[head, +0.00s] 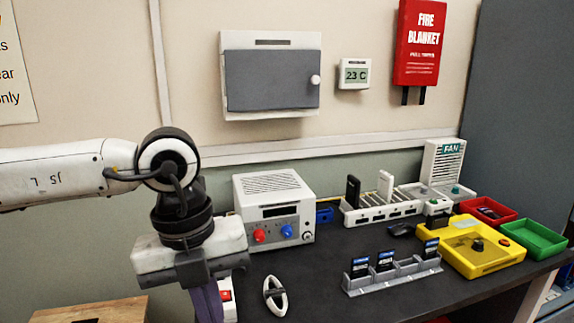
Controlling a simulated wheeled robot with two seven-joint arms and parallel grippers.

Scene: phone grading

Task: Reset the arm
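My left arm comes in from the left in the head view, with its wrist bent so that the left gripper (207,300) points down at the front left of the dark bench (325,268). A purple part shows below the gripper's body and runs off the bottom edge. The fingertips are out of the frame, so I cannot tell whether it is open or holding something. My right gripper is not in view.
Close right of my gripper are a red switch (226,295) and a white oval handle (276,296). Behind stands a power supply (273,205). To the right are a card rack (392,278), phone rack (382,211), yellow box (487,262), red tray (511,217) and green tray (533,240).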

